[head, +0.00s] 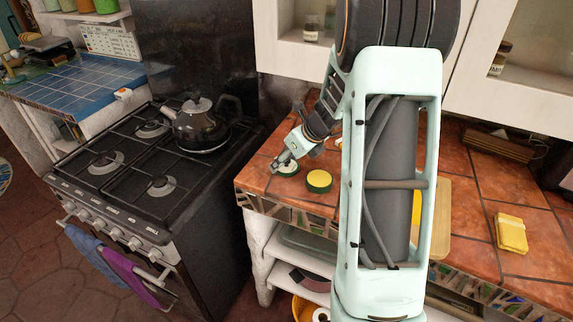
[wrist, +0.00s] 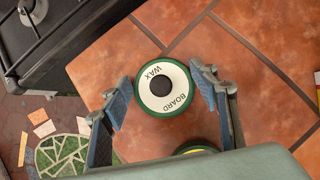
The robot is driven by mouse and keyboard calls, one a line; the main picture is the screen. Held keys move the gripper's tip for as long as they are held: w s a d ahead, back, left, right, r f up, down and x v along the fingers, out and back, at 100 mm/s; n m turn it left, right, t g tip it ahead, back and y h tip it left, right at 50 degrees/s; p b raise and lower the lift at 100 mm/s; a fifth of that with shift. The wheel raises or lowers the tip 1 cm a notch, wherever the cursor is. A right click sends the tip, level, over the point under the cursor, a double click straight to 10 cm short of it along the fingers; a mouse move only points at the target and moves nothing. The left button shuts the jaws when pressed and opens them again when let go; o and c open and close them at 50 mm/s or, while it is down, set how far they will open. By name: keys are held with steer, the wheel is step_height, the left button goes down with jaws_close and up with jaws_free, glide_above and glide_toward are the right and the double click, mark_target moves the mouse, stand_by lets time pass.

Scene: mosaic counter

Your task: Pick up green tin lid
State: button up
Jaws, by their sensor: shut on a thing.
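The green tin lid (wrist: 146,98) has a green rim and a white top reading "BOARD WAX" around a dark centre. I cannot tell whether the lid touches the counter. A green tin with a yellow top (head: 319,180) stands beside it to the right. Only its edge (wrist: 197,150) shows in the wrist view.
The tiled counter (head: 476,235) holds a yellow cloth or sponge (head: 511,234) at right and a board (head: 435,205) partly behind my arm. A stove (head: 110,185) with a kettle (head: 200,128) stands to the left, across the counter's edge. White cabinets hang above.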

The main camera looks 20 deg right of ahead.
steer(key=shift+r, duration=0.5)
step_height(320, 180, up, 2)
steer(key=shift+r+p, duration=0.2)
steer(key=shift+p, duration=0.3)
steer(key=s+r, duration=1)
steer(key=s, duration=0.4)
steer(key=shift+m, duration=0.4)
steer(key=w+d+f, duration=0.1)
steer(key=d+f, duration=0.1)
steer(key=f, duration=0.1)
steer(key=w+d+f+b, duration=0.1)
steer(key=w+d+f, duration=0.1)
steer(key=f, duration=0.2)
steer(key=w+d+f, duration=0.1)
steer(key=d+f, duration=0.1)
steer(key=f, duration=0.1)
steer(key=shift+w+f, duration=0.2)
steer(key=shift+f, duration=0.05)
steer(key=shift+f, duration=0.15)
stand_by(1.1)
